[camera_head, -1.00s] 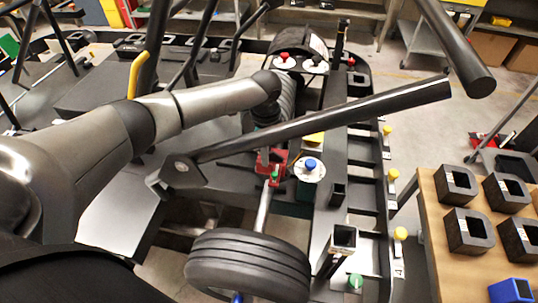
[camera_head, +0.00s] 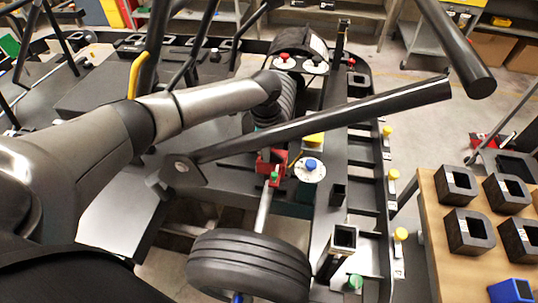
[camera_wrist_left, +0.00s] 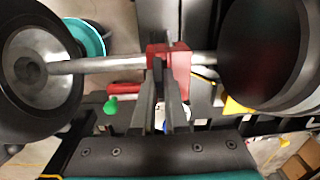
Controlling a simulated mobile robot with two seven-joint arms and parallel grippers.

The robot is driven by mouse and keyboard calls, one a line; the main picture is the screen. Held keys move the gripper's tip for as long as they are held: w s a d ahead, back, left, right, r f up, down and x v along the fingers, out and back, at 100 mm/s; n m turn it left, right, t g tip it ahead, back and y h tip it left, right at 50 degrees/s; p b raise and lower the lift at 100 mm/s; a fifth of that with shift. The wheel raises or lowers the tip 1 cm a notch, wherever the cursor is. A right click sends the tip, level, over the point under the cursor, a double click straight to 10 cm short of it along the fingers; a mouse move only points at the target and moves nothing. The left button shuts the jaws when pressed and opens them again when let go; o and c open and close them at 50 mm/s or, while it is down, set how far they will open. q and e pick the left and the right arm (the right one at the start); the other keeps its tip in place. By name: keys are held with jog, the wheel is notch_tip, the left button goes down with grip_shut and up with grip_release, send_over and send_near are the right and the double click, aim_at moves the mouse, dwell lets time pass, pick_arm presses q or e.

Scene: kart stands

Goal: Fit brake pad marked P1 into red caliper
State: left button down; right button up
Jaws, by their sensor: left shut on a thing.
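The red caliper (camera_head: 272,162) sits on a grey axle rod behind the black wheel. In the left wrist view the caliper (camera_wrist_left: 172,65) is at top centre, with the rod running through it. My left gripper (camera_wrist_left: 160,78) points at the caliper, its narrow fingers close together and their tips at or just inside its near edge. They are shut on a thin dark piece, apparently the brake pad, mostly hidden between them; no P1 mark is readable. In the head view my left gripper (camera_head: 266,154) is partly hidden behind a dark tube. My right gripper is not in view.
A black wheel (camera_head: 250,262) stands in front of the caliper. A blue-topped knob on a white disc (camera_head: 310,170) is close to its right. A thick dark tube (camera_head: 330,124) crosses above. A wooden table (camera_head: 440,265) with dark square blocks is at right.

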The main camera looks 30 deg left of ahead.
pick_arm(q)
notch_tip(320, 180, up, 20)
dwell(0.6)
notch_tip(320, 180, down, 16)
jog(key=shift+f+p, duration=0.55)
jog(key=shift+f, duration=1.3)
jog(key=c, duration=0.9)
grip_release()
jog(key=shift+c, duration=0.2)
jog(key=shift+f+b, duration=0.2)
jog(key=shift+b, duration=0.3)
notch_tip(320, 180, up, 15)
jog(key=shift+s+r, duration=0.2)
jog(key=shift+s, duration=0.1)
